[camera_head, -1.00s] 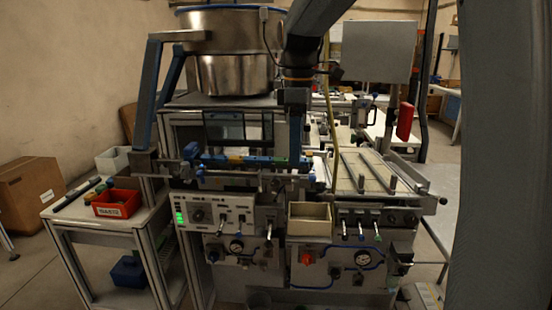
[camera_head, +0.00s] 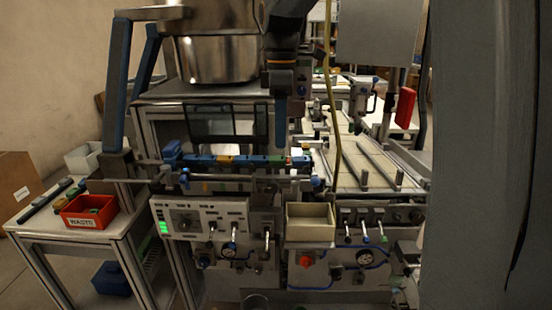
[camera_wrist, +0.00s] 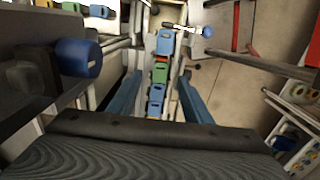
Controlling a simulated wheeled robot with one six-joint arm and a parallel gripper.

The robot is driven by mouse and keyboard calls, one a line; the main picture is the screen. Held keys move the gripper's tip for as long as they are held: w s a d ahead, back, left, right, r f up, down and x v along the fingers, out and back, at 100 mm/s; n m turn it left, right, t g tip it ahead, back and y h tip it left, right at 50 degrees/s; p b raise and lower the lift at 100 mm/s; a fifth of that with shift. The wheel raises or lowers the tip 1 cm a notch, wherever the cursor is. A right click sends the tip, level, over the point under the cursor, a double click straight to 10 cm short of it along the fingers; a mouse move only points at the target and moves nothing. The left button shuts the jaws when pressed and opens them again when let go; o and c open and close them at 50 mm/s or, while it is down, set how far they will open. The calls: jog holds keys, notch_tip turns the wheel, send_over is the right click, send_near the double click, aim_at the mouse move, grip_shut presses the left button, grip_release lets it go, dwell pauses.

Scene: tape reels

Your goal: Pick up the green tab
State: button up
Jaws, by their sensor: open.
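The green tab (camera_head: 273,159) sits in a row of mostly blue tabs on a rail across the front of the machine. In the wrist view the green tab (camera_wrist: 160,72) lies between blue tabs, with a little red beside it. My gripper (camera_head: 281,148) hangs over the right part of the row, its fingers pointing down. In the wrist view my gripper (camera_wrist: 160,77) is open, with one blue finger on each side of the row. Nothing is held. Whether the fingers are level with the tab or above it, I cannot tell.
A red waste bin (camera_head: 88,222) stands on the side table at left. A beige tray (camera_head: 310,222) is fixed below the rail. A metal bowl (camera_head: 215,58) stands above. A blue round knob (camera_wrist: 78,57) is left of my fingers in the wrist view.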

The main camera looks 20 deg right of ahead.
aim_at(280, 158)
jog(key=shift+s+a+f+p, duration=0.1)
jog(key=shift+f+p, duration=1.1)
jog(key=shift+f, duration=1.6)
jog(key=shift+c, duration=0.4)
jog(key=c, duration=1)
